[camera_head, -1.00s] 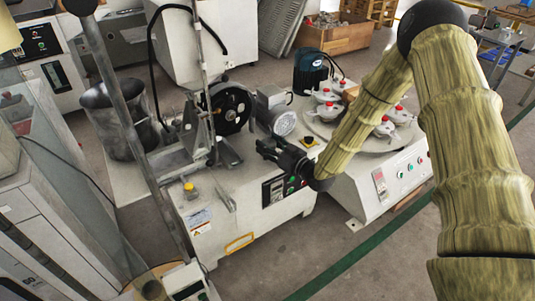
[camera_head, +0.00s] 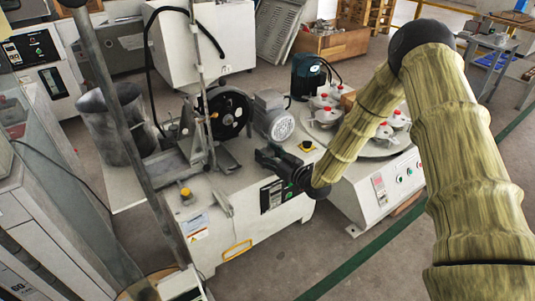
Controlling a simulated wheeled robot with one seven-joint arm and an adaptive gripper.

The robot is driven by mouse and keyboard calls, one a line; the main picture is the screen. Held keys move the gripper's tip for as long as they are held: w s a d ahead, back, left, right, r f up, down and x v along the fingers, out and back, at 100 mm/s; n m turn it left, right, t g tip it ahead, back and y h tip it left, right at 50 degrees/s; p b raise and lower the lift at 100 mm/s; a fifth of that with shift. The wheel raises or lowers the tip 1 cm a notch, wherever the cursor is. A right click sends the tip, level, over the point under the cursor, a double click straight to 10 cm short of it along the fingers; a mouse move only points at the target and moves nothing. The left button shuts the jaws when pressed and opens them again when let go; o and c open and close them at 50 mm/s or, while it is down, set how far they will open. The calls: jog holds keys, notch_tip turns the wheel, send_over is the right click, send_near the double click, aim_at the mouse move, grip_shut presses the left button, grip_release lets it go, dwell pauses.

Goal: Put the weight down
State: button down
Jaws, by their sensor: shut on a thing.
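My gripper (camera_head: 264,156) is dark and reaches in from the right, over the front right part of the white machine's top (camera_head: 225,205). Its jaws are shut on the weight. The weight is too small and dark to make out apart from the fingers. I cannot tell whether it touches the machine top.
A black wheel (camera_head: 232,112) and a grey motor (camera_head: 272,117) stand just behind my gripper. A metal arm and post stand to its left. A round plate with several red-knobbed holders (camera_head: 325,112) is at the right. A yellow button (camera_head: 186,193) is at the front left.

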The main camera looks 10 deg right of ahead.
jog(key=c, duration=0.7)
grip_release()
jog(key=shift+f, duration=0.1)
